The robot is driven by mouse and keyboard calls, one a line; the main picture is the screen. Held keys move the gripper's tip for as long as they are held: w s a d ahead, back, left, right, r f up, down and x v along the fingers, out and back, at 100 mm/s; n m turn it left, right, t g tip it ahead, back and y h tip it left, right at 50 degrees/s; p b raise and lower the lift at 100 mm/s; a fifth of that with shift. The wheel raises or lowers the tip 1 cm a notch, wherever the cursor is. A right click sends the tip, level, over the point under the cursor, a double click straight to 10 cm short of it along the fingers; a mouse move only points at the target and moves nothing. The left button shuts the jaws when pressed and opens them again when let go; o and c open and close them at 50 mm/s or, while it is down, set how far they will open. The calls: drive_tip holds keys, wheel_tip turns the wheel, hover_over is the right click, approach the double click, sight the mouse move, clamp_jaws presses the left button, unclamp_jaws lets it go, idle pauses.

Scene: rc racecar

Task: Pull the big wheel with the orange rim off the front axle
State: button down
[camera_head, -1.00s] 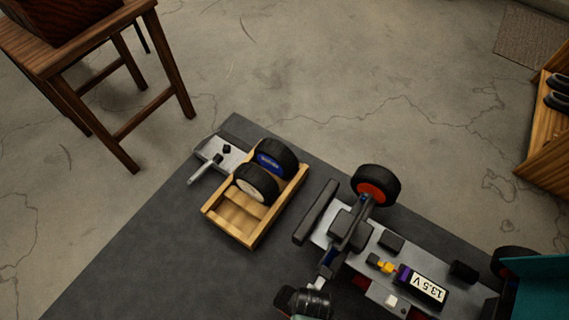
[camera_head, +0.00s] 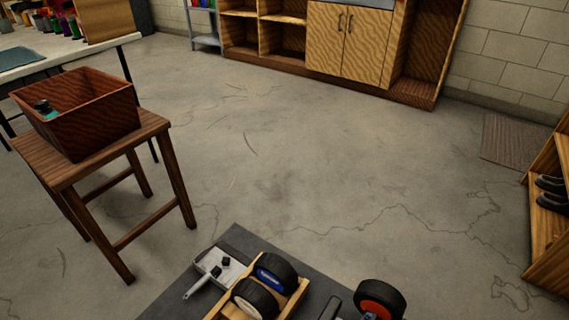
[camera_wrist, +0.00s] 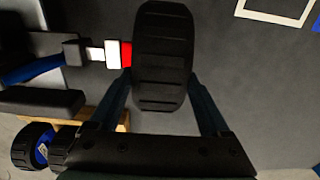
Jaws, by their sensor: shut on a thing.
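In the wrist view my gripper (camera_wrist: 162,78) is shut on a big black wheel (camera_wrist: 163,40), one finger on each side of its tread. The wheel's outer face is turned away, so its rim colour is hidden. A white and red end piece (camera_wrist: 118,54) meets the wheel's left side, in line with the grey axle parts (camera_wrist: 75,52). I cannot tell how far the wheel sits on the axle. My gripper and most of the car are outside that view.
A wooden tray (camera_head: 226,310) with two spare wheels (camera_head: 277,273) lies on the dark mat (camera_head: 233,238), beside a grey tray with a tool (camera_head: 213,270). A stool (camera_head: 100,160) bears a brown bin (camera_head: 80,115). The floor behind is clear.

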drive_tip(key=shift+s+a+r+p, duration=0.2)
drive_tip(key=shift+s+r+p, duration=0.1)
drive_tip(key=shift+r+p, duration=0.3)
drive_tip(key=shift+s+a+r+p, duration=0.15)
drive_tip(key=shift+s+r+p, duration=0.1)
drive_tip(key=shift+r+p, duration=0.35)
drive_tip(key=shift+s+a+r+p, duration=0.2)
drive_tip(key=shift+s+r+p, duration=0.1)
drive_tip(key=shift+r+p, duration=0.25)
drive_tip(key=shift+f, duration=0.1)
